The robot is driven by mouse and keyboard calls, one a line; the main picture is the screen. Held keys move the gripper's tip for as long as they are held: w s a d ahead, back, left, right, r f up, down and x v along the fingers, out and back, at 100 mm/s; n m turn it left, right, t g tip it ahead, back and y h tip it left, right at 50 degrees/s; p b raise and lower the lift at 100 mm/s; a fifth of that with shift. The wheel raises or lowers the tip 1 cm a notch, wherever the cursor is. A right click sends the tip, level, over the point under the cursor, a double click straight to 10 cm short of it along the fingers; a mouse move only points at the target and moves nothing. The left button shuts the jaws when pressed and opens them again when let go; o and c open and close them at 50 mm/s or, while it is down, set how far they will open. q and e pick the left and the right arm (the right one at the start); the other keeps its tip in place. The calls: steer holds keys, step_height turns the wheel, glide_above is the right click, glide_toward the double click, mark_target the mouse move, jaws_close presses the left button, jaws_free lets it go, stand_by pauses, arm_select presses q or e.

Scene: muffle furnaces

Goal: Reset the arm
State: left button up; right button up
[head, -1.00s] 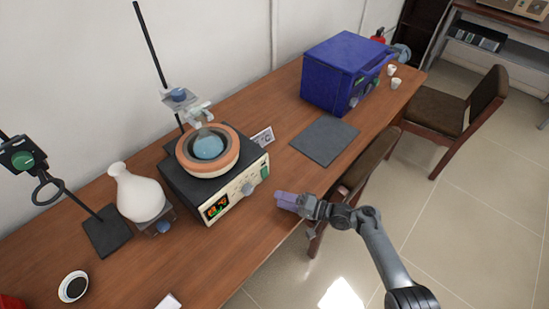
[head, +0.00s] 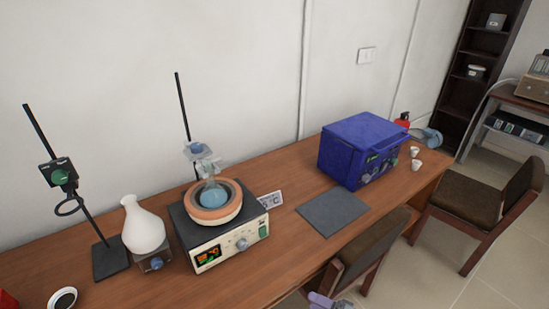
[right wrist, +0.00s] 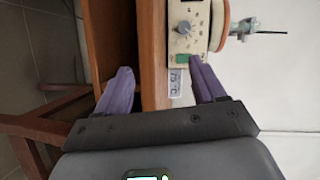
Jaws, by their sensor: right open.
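My right gripper (head: 328,301) shows only in part at the bottom edge of the head view, in front of the table's front edge. In the right wrist view its two purple fingers (right wrist: 160,88) are spread apart with nothing between them. Beyond the fingers lie the table edge and the heating device (right wrist: 190,28). The rest of my right arm is out of the head view. My left gripper is not in view.
The heating device (head: 225,245) holds a blue flask (head: 211,202) on the wooden table (head: 290,262). A white vase-like flask (head: 143,228), a ring stand (head: 62,178), a grey mat (head: 332,213) and a blue furnace (head: 345,155) stand along it. Chairs (head: 365,250) stand in front.

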steer(key=s+a+f+n+g+h, duration=0.1)
steer(key=s+f+h, duration=0.1)
steer(key=s+f, duration=0.35)
steer(key=s+a+f+n+g+h, duration=0.1)
steer(key=s+f+h, duration=0.15)
steer(key=s, duration=0.65)
steer(key=s+a+f+h, duration=0.1)
steer(key=s+f, duration=0.3)
steer(key=s, duration=0.3)
steer(key=s+d+r+n+g+h, duration=0.25)
steer(key=s+d+r+h, duration=0.2)
steer(key=r, duration=0.55)
steer(key=s+d+r+n+g+h, duration=0.1)
steer(key=s+d+r+n+h, duration=0.25)
steer(key=d+r, duration=0.4)
arm_select(q)
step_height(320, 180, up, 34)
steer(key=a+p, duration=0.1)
steer(key=p, duration=3.3)
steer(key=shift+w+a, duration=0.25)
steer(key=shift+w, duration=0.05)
arm_select(e)
step_height(320, 180, up, 36)
steer(key=a, duration=0.1)
steer(key=shift+a+m, duration=0.35)
steer(key=shift+m, duration=0.05)
